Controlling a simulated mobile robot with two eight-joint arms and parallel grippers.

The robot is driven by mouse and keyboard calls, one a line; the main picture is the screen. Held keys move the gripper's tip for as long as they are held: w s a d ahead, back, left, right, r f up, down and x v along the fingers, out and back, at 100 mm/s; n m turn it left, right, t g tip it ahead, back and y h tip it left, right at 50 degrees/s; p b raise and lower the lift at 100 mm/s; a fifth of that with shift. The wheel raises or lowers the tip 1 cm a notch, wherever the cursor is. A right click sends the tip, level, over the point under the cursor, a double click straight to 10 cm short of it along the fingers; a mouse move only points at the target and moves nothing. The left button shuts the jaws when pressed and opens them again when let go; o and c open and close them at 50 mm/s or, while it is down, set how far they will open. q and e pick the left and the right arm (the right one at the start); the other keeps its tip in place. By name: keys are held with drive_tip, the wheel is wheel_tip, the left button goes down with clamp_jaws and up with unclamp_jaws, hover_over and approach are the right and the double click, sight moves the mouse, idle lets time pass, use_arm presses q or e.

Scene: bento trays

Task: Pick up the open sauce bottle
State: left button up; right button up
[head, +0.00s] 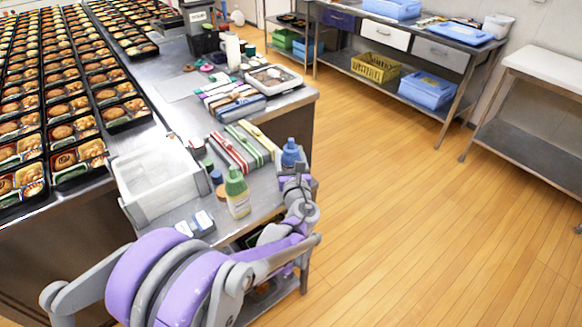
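Two squeeze-type bottles stand near the right end of the steel table. One is a green-topped bottle (237,193) with a pale yellowish lower part, upright near the table's front edge. The other is a blue bottle (290,154) further right. I cannot tell which of them is the open sauce bottle. My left arm reaches up from the lower left, and its gripper (295,182) is right at the blue bottle, overlapping its lower part. Whether the fingers touch or enclose it is too small to tell. My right gripper is not in view.
A translucent bin (158,180), small jars (217,178) and striped boxes (245,146) crowd the steel table (189,210). Rows of bento trays (77,163) fill the left. Open wooden floor (430,230) lies to the right, with shelving tables (410,38) behind.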

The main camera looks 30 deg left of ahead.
use_arm(q)
drive_tip(key=shift+c, duration=1)
wheel_tip(320, 180, up, 10)
drive_tip(key=p, duration=0.1)
drive_tip(key=shift+p, duration=0.4)
drive_tip(key=shift+o, duration=0.9)
drive_tip(key=shift+c, duration=0.2)
